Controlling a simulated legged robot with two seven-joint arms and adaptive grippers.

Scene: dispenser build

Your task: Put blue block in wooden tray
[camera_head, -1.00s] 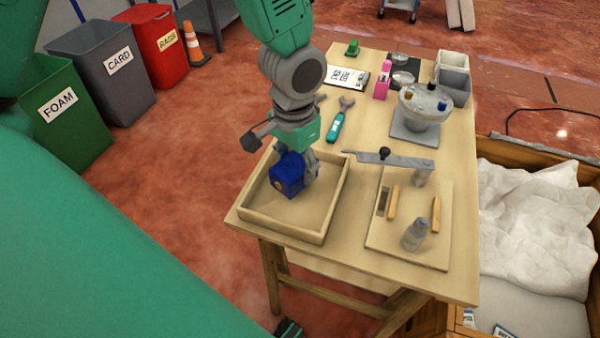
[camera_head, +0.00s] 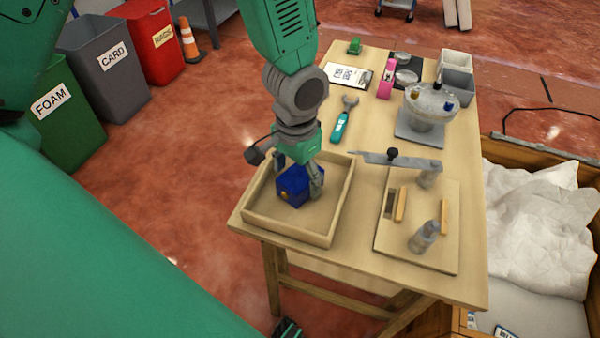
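The blue block (camera_head: 292,187) has a yellow spot on its front. It is inside the wooden tray (camera_head: 285,235), towards the tray's back, and looks set down on its floor. My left gripper (camera_head: 298,176) is over the tray, pointing down around the block. Its fingers look spread, one at the block's right side and one behind its upper left; the block hides part of that one. Whether a finger still touches the block is hard to see. My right gripper is not in view.
Right of the tray is a board (camera_head: 440,255) with wooden pegs and a grey bottle (camera_head: 424,237). A lever arm (camera_head: 400,161) lies behind it. A green wrench (camera_head: 341,125) and a round dispenser (camera_head: 430,103) are farther back. The tray's front is clear.

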